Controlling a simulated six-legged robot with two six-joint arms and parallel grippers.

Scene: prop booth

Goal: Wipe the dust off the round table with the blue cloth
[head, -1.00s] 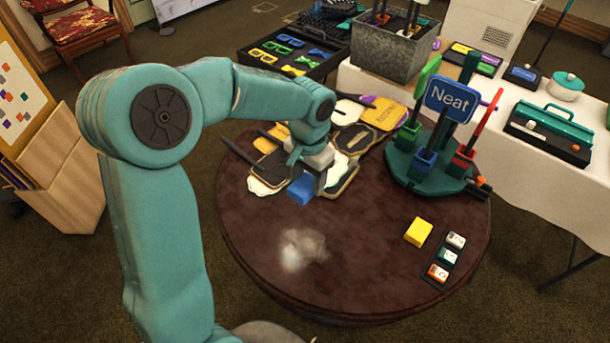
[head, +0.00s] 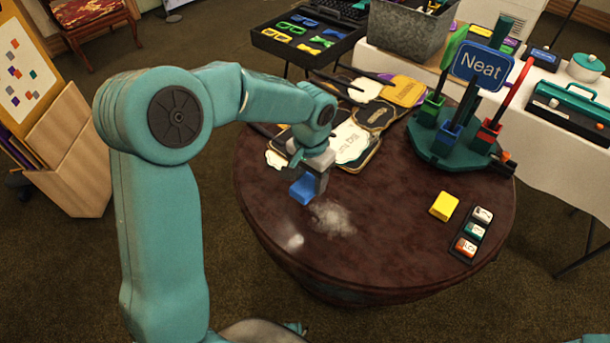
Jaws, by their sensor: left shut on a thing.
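The round table (head: 375,255) has a dark reddish-brown top. A pale dust patch (head: 334,218) lies on it, left of the middle. A small bright spot (head: 295,242) beside it may be dust or a reflection; I cannot tell. My left gripper (head: 311,183) is shut on the blue cloth (head: 303,190), a folded blue block. The cloth is just up-left of the dust patch, at or close above the tabletop; contact is unclear. My right gripper is not in view.
Paddle-shaped signs (head: 352,141) lie at the table's back left, close behind my left gripper. A yellow block (head: 444,206) and a dark number strip (head: 470,234) lie at the right.

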